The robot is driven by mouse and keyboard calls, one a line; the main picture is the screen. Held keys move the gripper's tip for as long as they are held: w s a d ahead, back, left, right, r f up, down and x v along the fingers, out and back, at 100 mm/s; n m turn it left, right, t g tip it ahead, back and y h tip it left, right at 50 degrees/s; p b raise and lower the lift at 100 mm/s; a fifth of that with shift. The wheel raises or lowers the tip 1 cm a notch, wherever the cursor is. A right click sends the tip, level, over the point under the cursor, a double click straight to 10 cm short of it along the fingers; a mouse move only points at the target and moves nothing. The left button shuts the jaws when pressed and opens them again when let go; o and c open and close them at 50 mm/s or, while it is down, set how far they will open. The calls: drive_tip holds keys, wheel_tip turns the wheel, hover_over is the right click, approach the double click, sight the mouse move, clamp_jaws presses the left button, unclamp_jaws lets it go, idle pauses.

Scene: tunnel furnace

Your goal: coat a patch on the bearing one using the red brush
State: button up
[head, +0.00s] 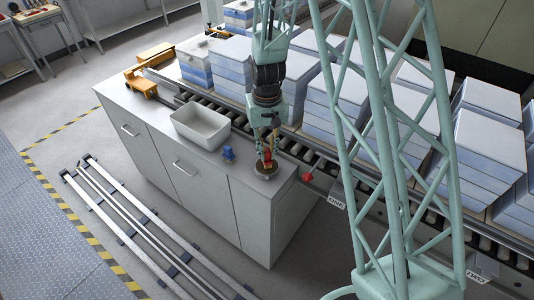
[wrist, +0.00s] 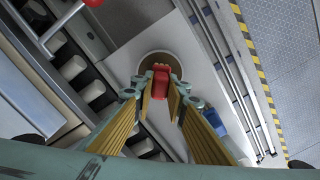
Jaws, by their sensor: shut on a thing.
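My gripper (head: 267,157) points down over the near right corner of the grey cabinet top. It is shut on the red brush (wrist: 161,82), which sits between the yellow-padded fingers in the wrist view. In the head view only a little of the brush's red shows between the fingers.
A small blue object (head: 228,154) stands left of the gripper on the cabinet top (head: 150,113). A white bin (head: 201,125) is farther left. A red knob (head: 307,177) sticks out on the right. The roller conveyor (head: 320,163) with stacked blue-white blocks runs behind.

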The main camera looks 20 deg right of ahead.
sight(267, 150)
drive_tip(key=shift+r+p, duration=1.15)
drive_tip(key=shift+r, duration=1.8)
drive_tip(key=shift+w+f, duration=0.15)
drive_tip(key=shift+w, duration=0.05)
drive_tip(key=w+f+b, duration=0.2)
drive_tip(key=w+b, duration=0.5)
drive_tip(key=b, duration=0.5)
drive_tip(key=shift+w+f+n, duration=0.2)
drive_tip(key=shift+n, duration=0.2)
drive_tip(key=shift+d+r, duration=0.1)
